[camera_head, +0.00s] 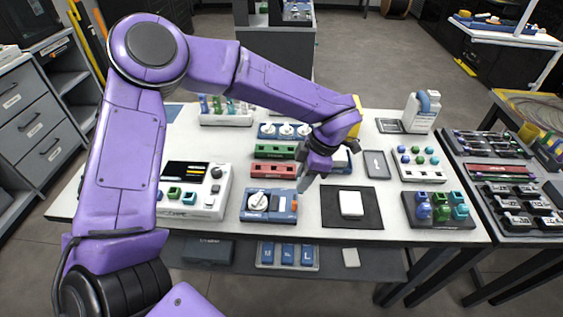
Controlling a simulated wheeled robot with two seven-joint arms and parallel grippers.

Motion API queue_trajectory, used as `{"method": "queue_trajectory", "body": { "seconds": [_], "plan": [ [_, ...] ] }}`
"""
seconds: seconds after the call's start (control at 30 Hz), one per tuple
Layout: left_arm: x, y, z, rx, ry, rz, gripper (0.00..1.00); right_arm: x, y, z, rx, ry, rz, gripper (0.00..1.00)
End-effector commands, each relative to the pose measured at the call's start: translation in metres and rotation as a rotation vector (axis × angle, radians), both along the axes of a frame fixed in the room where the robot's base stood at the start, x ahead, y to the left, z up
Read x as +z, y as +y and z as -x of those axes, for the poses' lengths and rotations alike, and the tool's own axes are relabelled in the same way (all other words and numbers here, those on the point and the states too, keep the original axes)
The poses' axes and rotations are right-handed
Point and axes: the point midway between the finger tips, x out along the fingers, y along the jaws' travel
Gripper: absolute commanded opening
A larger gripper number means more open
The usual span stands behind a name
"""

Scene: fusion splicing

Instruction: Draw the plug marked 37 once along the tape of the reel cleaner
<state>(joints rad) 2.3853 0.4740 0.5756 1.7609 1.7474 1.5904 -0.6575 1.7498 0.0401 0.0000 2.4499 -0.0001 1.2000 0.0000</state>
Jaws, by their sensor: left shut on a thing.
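The blue reel cleaner (247,214) with a white round dial lies at the front middle of the white table (385,150). My left gripper (304,186) points down over the table, just right of and above the cleaner's right end. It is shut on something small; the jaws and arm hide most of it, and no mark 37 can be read. I cannot tell whether it touches the tape. My right gripper is not in view.
A black mat (368,211) with a white block (351,204) lies right of the cleaner. A white device (205,196) stands to its left. Red (272,170) and green (274,151) strips lie behind. A dark holder with colored pieces (437,223) stands at the front right.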

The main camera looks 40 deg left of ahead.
Motion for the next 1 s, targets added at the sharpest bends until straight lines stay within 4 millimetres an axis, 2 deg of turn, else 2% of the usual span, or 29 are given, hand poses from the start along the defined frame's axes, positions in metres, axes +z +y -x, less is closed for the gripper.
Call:
{"method": "queue_trajectory", "body": {
  "seconds": [0.03, 0.37, 0.7, 0.8, 0.9, 1.0],
  "plan": [
    [0.003, 0.003, 0.000, 0.149, 0.001, 0.003, 0.00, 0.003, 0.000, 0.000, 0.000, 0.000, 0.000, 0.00],
    [0.015, 0.022, 0.008, 1.207, 0.007, 0.004, 0.00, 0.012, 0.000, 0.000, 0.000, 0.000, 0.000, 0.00],
    [0.028, 0.040, 0.018, 2.380, 0.007, 0.007, 0.00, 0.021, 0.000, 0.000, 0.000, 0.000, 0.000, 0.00],
    [0.030, 0.044, 0.020, 2.655, 0.006, 0.004, 0.00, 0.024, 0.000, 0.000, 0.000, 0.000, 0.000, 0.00],
    [0.031, 0.048, 0.022, 2.858, 0.002, 0.001, 0.00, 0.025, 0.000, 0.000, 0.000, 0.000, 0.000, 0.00],
    [0.032, 0.050, 0.023, 2.978, -0.001, -0.003, 0.00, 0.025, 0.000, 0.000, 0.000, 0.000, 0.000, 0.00]
  ]
}}
